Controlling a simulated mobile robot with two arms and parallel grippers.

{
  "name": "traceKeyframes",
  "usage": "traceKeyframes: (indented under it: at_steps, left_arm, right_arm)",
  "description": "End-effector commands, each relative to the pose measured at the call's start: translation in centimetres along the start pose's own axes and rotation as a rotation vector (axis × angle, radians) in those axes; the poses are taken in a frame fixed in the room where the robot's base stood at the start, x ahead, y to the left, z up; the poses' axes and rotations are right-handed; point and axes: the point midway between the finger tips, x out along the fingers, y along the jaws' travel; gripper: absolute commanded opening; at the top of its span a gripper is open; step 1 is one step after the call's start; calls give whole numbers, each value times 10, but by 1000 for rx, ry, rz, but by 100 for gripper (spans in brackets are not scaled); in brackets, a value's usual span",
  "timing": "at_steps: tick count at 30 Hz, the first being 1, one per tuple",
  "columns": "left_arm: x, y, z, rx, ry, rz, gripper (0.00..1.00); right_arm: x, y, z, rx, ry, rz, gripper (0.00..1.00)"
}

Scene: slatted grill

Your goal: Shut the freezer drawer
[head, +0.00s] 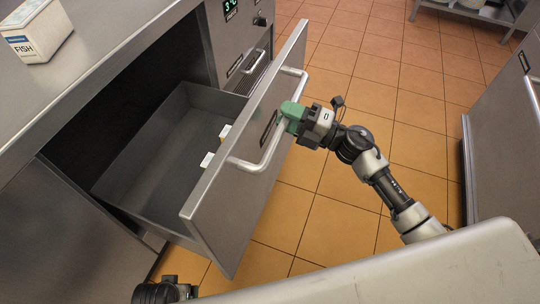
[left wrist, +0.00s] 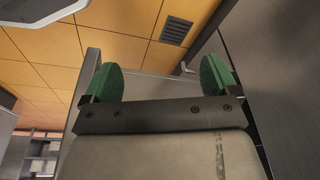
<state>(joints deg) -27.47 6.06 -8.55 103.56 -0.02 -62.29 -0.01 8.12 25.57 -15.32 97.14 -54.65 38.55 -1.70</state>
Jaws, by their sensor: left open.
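My right gripper (head: 290,113), with green fingertips, is at the handle's middle, in front of the panel. It overlaps the bar, and I cannot tell whether its fingers are shut or touching. My left gripper (left wrist: 160,80) shows in the left wrist view with its two green fingers wide apart and nothing between them. A steel surface shows beyond them.
A box marked FISH (head: 35,32) stands on the steel counter (head: 95,45). A control panel with a green display (head: 230,9) is beside the drawer opening. Another steel cabinet (head: 505,140) stands at the right. Orange tiled floor (head: 370,95) lies open between them.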

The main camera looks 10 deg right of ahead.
Motion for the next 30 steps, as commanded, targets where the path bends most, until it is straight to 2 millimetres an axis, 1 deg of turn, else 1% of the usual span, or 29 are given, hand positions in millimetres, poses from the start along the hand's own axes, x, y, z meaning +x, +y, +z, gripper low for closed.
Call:
traceKeyframes:
  at_steps: [1, 7, 14, 30]
  left_arm:
    - [0, 0, 0, 0, 0, 0, 89]
    - [0, 0, 0, 0, 0, 0, 89]
    - [0, 0, 0, 0, 0, 0, 89]
    - [8, 0, 6, 0, -11, 0, 89]
  right_arm:
    - [0, 0, 0, 0, 0, 0, 30]
    - [0, 0, 0, 0, 0, 0, 0]
    - [3, 0, 0, 0, 0, 0, 0]
    - [38, -7, 0, -1, -1, 1, 0]
